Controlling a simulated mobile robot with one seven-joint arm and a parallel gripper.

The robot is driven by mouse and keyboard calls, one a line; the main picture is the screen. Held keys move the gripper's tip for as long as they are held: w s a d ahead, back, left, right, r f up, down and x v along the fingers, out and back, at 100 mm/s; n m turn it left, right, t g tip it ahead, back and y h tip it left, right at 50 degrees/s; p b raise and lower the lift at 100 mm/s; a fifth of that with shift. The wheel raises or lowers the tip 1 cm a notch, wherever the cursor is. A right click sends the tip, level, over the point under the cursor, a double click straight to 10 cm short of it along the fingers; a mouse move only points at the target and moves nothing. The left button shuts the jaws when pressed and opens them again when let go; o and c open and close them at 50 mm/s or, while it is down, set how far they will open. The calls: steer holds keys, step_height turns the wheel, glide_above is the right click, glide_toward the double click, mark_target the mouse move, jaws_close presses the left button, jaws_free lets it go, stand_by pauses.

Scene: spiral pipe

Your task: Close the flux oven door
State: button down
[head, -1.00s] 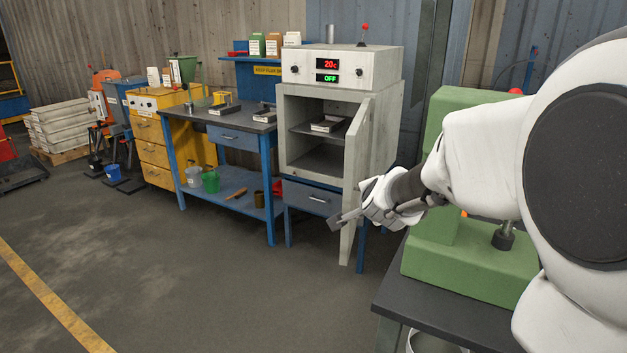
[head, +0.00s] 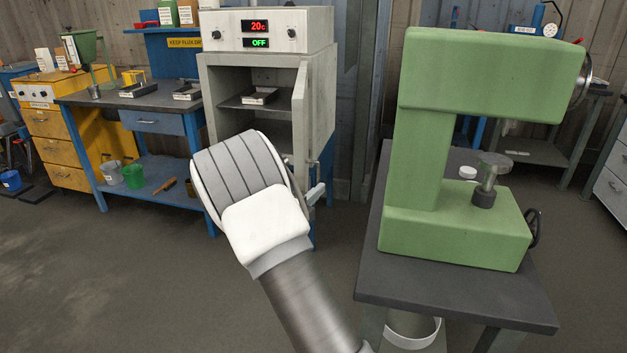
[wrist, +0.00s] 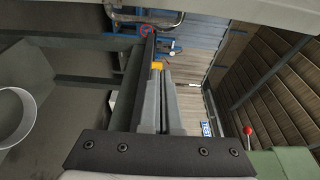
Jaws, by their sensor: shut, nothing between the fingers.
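The flux oven (head: 328,95) is a pale grey box with a display reading 20c and OFF, in the middle of the head view. Its door (head: 300,112) stands open, hinged on the right and swung out towards me, seen nearly edge-on. A shelf with a small tray (head: 260,95) shows inside. My arm covers the lower part of the oven and door. My gripper (head: 317,194) just shows past my wrist, near the door's lower end; I cannot tell if it touches. In the wrist view my gripper (wrist: 157,75) is shut and empty, and no oven door is clearly recognisable.
A green press (head: 420,150) stands on a dark table (head: 450,290) to the right, close to my arm. A blue workbench (head: 130,100) and yellow cabinet (head: 50,125) are on the left. The floor in front is clear. A white bucket (wrist: 15,118) shows in the wrist view.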

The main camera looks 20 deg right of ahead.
steer(key=b+x, duration=0.2)
steer(key=x, duration=0.8)
steer(key=a, duration=0.1)
steer(key=w+a, duration=0.1)
steer(key=a, duration=0.1)
steer(key=shift+w+a, duration=0.35)
steer(key=shift+w, duration=0.05)
steer(key=shift+a, duration=0.15)
